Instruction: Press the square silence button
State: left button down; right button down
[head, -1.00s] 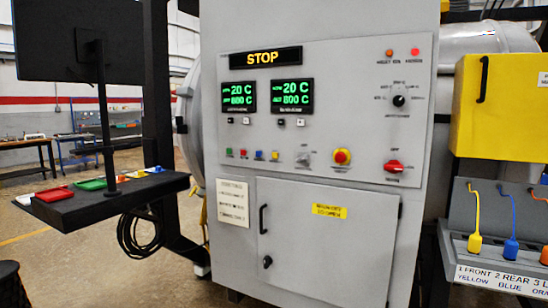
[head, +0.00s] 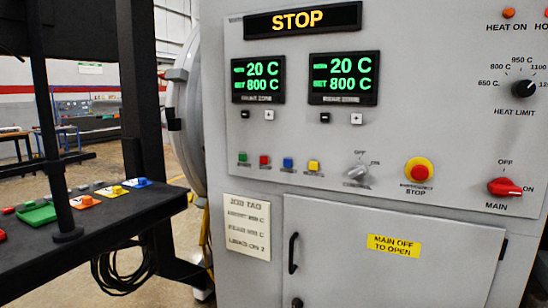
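The grey furnace control panel (head: 430,130) fills the middle and right of the head view. Small black and white buttons sit under each display, including a white plus button (head: 356,118). Neither of my grippers is in view.
A STOP sign (head: 303,20) tops two displays (head: 344,78). Right of the buttons are a grey selector (head: 356,174), the emergency stop (head: 418,171) and the red main switch (head: 505,187). A dark shelf (head: 110,225) with coloured trays juts out at left. A closed door (head: 390,265) is below.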

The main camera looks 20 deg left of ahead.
aim_at(313, 166)
jog(key=i+j+u, duration=0.25)
jog(key=i+j, duration=0.7)
jog(key=i, duration=0.05)
